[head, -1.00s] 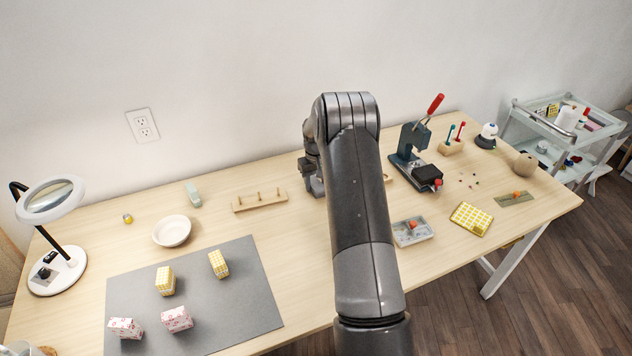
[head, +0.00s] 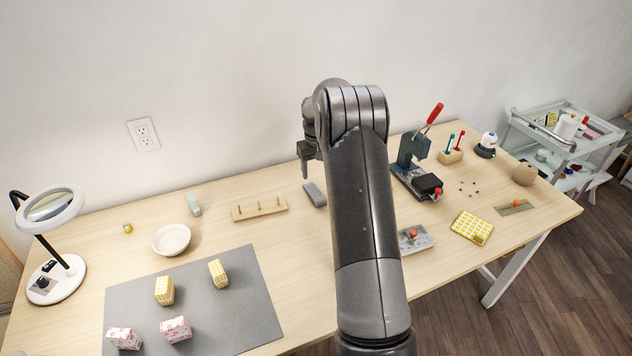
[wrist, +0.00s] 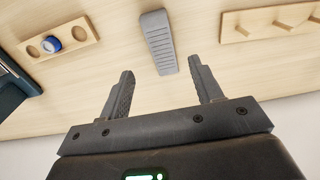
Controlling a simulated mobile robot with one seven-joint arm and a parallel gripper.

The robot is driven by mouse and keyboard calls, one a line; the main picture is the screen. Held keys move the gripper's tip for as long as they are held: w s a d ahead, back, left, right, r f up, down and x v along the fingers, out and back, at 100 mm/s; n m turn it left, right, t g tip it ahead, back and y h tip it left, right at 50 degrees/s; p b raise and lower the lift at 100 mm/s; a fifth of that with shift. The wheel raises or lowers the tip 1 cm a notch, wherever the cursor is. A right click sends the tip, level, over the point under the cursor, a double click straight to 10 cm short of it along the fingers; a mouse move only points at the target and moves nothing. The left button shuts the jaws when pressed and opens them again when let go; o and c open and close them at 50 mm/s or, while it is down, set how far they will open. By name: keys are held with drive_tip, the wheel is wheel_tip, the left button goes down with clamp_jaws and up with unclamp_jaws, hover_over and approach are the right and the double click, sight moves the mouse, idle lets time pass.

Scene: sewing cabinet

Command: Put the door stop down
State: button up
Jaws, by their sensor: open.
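The door stop (head: 315,194) is a grey ribbed wedge lying on the wooden table, just right of the pegged wooden rack in the head view. In the wrist view the door stop (wrist: 158,42) lies on the bare tabletop, beyond the fingertips and apart from them. My gripper (wrist: 163,78) is open with nothing between its two fingers. In the head view my gripper (head: 305,172) hangs above the table behind the door stop, partly hidden by my arm.
The pegged rack (head: 259,210) stands left of the door stop. A wooden holder with round recesses (wrist: 55,42) and a blue piece shows in the wrist view. A lever press (head: 416,165) stands to the right. A grey mat (head: 245,300) with patterned blocks lies at front left.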

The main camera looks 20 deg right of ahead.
drive_tip(key=s+a+r+t, duration=0.1)
drive_tip(key=s+a+r, duration=0.6)
drive_tip(key=r, duration=0.4)
drive_tip(key=s+a+r+t, duration=0.2)
drive_tip(key=s+a+r, duration=0.2)
drive_tip(key=s+r, duration=0.7)
drive_tip(key=s+a+t, duration=0.1)
drive_tip(key=s+a, duration=0.2)
drive_tip(key=s, duration=0.9)
drive_tip(key=s+a+t, duration=0.1)
drive_tip(key=s+a, duration=0.3)
drive_tip(key=s, duration=0.8)
drive_tip(key=shift+a+r+t, duration=0.25)
drive_tip(key=shift+r+t, duration=0.05)
drive_tip(key=shift+r, duration=0.15)
drive_tip(key=shift+o, duration=0.4)
